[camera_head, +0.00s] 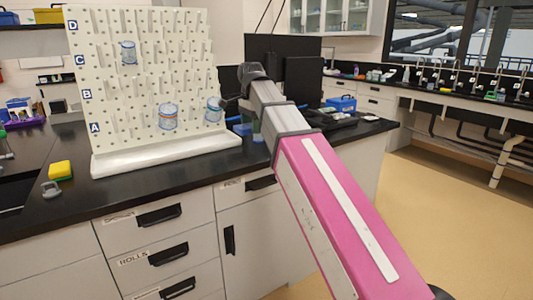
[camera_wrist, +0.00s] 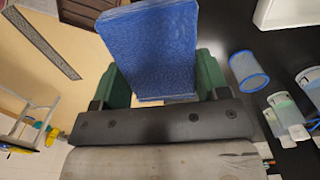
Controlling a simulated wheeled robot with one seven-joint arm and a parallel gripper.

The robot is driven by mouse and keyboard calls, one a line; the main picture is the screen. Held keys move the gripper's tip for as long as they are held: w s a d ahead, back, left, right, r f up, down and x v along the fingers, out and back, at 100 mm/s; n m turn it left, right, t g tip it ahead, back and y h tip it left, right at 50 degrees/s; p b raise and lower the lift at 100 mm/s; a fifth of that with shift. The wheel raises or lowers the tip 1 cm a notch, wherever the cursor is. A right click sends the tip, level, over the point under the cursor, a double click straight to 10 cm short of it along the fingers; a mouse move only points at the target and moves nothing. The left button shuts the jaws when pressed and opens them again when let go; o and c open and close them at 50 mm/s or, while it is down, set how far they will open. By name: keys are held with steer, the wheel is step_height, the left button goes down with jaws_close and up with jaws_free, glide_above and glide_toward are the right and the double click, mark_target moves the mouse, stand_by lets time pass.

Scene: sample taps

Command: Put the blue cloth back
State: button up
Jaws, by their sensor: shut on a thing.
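The blue cloth (camera_wrist: 150,45) is a folded, flat pad with a woven surface. In the wrist view it stands between the green fingers of my gripper (camera_wrist: 163,82), which is shut on it. The gripper is near the edge of the black counter (camera_wrist: 225,30). In the head view my arm hides most of the gripper. A small blue patch shows left of the arm there, but I cannot tell whether it is the cloth.
A white pegboard (camera_head: 140,60) lettered A to D stands on the counter, with several clear, blue-rimmed containers on its pegs. A yellow sponge (camera_head: 60,170) lies at left. A blue box (camera_head: 341,103) sits behind my arm. A blue-rimmed mesh cylinder (camera_wrist: 248,72) is right of my gripper.

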steer(key=w+d+f, duration=0.4)
steer(key=w, duration=0.1)
steer(key=w+d+f, duration=0.3)
steer(key=shift+w, duration=0.2)
steer(key=shift+f, duration=2)
steer(key=shift+f, duration=0.1)
steer(key=o, duration=1)
step_height(320, 180, up, 12)
steer(key=shift+r, duration=0.15)
